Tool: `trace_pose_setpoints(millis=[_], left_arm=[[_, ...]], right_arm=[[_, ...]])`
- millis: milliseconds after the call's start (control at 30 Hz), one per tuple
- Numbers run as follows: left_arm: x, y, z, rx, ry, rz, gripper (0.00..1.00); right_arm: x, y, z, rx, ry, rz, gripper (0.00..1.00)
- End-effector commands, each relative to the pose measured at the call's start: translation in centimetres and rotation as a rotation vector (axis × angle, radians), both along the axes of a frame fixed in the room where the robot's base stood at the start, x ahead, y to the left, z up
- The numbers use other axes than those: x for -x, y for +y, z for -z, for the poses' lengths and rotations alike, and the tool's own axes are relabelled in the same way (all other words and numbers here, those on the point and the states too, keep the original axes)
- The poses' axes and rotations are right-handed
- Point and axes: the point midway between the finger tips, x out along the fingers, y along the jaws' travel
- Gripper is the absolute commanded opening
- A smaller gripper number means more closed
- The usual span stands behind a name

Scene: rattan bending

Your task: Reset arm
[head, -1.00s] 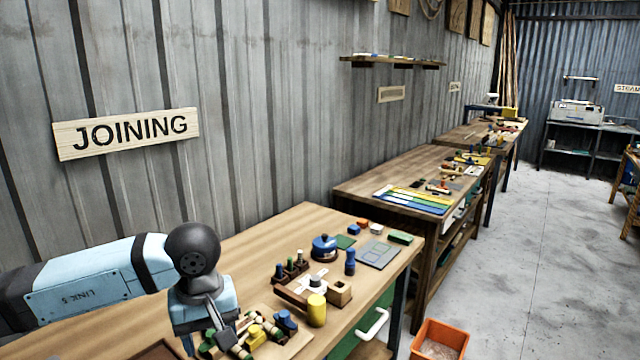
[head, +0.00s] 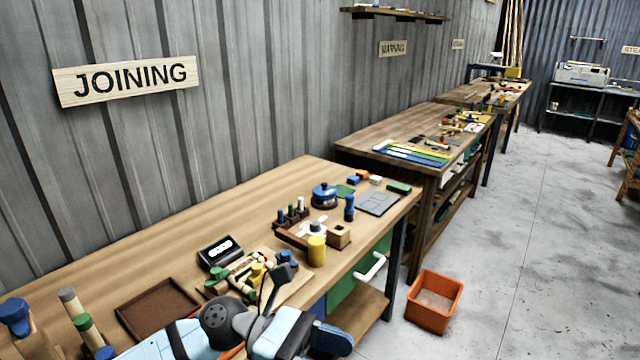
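My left arm (head: 275,335) is low at the bottom of the head view, in front of the near edge of the wooden workbench (head: 200,220). Its light blue links and black joint show, with a dark, blue-ended part at its right end. I cannot make out the fingers clearly, nor whether they hold anything. My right gripper is not in view.
The bench holds a brown tray (head: 158,303), a black box (head: 220,252), a yellow cylinder (head: 316,250) and a blue round pot (head: 324,194). Several coloured pegs stand at left. An orange bin (head: 434,301) is on the floor; the floor to its right is clear.

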Motion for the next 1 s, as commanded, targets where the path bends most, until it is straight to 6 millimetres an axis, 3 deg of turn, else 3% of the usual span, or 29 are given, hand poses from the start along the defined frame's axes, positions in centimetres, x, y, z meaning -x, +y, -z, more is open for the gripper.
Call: trace_pose_setpoints(millis=[167,267,367,467,567,700,833,867,1000], left_arm=[[-1.8,0.5,1.0,0.273,0.597,-0.222,0.57],[-3.6,2.2,3.0,0.415,0.948,-0.335,0.57],[-5.3,4.8,6.5,0.559,1.307,-0.443,0.57],[-6.1,7.9,11.7,0.704,1.668,-0.545,0.57],[-5.5,11.2,18.1,0.859,2.026,-0.642,0.57],[-2.4,15.2,26.5,1.072,2.454,-0.749,0.57],[1.5,17.7,32.4,1.240,2.740,-0.822,0.57],[2.4,18.1,33.5,-1.240,-2.721,0.815,0.57],[7.1,20.0,38.2,-1.171,-2.451,0.726,0.57]], right_arm=[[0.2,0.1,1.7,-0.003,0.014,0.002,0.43],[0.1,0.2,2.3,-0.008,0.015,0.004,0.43],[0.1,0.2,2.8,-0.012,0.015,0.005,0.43],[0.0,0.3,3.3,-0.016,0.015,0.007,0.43],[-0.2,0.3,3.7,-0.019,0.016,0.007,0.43],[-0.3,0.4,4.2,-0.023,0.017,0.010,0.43],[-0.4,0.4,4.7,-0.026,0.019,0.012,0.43],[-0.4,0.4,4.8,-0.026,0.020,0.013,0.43],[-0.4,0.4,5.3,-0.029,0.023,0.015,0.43]])
